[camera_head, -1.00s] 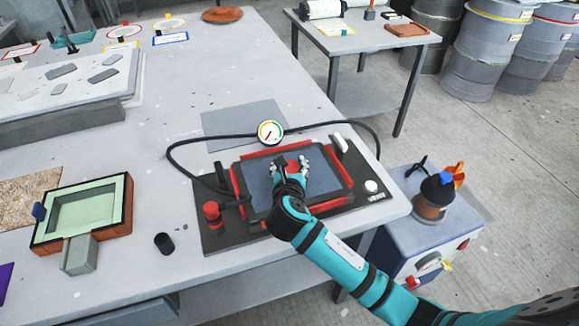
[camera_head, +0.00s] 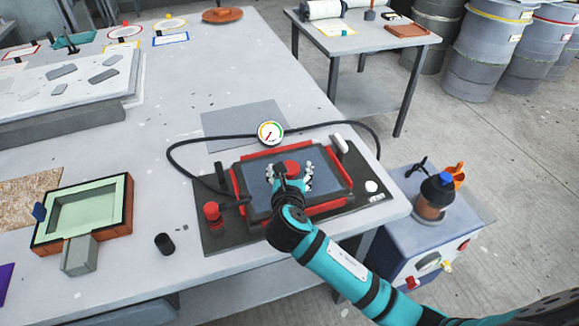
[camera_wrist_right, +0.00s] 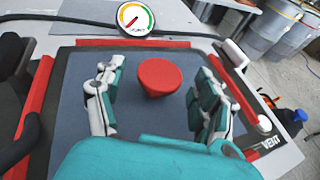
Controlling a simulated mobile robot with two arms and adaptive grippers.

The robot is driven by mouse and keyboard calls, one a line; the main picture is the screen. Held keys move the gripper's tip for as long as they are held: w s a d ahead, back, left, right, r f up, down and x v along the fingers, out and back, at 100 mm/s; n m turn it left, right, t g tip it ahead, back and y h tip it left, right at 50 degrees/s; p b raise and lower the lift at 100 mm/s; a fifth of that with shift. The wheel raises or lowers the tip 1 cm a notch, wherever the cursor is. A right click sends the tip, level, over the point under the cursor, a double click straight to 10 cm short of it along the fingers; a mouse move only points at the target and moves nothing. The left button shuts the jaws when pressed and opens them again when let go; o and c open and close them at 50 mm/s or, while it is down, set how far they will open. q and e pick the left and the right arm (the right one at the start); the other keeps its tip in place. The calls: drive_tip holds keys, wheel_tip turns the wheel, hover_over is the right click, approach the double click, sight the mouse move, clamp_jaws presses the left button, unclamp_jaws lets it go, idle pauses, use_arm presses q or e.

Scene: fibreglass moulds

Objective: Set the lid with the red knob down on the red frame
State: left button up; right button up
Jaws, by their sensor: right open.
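The lid, a flat blue-grey plate (camera_head: 258,188), lies within the bars of the red frame (camera_head: 237,183); I cannot tell whether it sits flush all round. Its red knob (camera_head: 291,166) stands in the middle. In the right wrist view the red knob (camera_wrist_right: 160,77) is between the fingers, with a gap on each side. My right gripper (camera_head: 291,177) is open, low over the lid and astride the knob, holding nothing. The wrist view also shows the lid (camera_wrist_right: 75,105) and the red frame (camera_wrist_right: 125,43). My left gripper is not in view.
A gauge (camera_head: 270,132) and black hose stand behind the frame. A red-topped fitting (camera_head: 212,214) is at its left, a white handle (camera_head: 339,144) at its right. A green mould (camera_head: 85,208) and black cylinder (camera_head: 164,243) lie left. A cart (camera_head: 440,225) stands right.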

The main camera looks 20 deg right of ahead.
drive_tip(key=v, duration=0.9)
drive_tip(key=shift+s+r, duration=0.15)
